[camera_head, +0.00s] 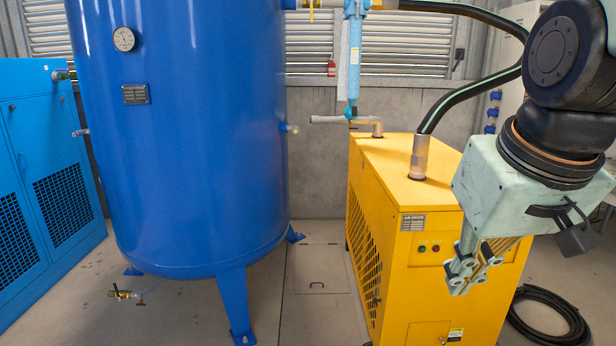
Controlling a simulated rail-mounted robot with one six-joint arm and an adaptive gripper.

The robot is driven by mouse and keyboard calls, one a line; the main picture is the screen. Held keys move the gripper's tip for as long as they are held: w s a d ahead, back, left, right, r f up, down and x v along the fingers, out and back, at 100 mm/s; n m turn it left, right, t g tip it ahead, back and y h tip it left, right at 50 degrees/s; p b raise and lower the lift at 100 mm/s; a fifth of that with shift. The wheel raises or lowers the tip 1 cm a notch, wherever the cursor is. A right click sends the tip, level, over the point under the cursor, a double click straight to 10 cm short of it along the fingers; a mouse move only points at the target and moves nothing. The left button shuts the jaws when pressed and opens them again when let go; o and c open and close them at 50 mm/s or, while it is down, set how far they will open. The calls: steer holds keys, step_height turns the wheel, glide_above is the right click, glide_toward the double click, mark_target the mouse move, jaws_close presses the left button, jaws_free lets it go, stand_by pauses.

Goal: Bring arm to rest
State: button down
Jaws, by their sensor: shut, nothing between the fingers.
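My gripper (470,276) hangs at the right of the view, pointing down and a little left. Its fingers are shut with nothing between them. It is in front of the yellow dryer cabinet (400,285) and hides part of that cabinet's front and top right. My arm comes in from the upper right corner, and its upper links are cut off by the picture edge. I cannot tell the exact gap between the fingers and the cabinet.
A blue tank (195,150) on legs stands left of the cabinet, with a brass drain valve (122,294) below. A black hose (470,90) arches behind my arm. A blue cabinet (45,190) stands far left. A coiled hose (548,318) lies on the floor. Floor between tank and dryer is clear.

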steer(key=s+a+f, duration=0.1)
steer(key=s+a, duration=0.1)
steer(key=s, duration=1.2)
steer(key=shift+s, duration=0.15)
stand_by(0.7)
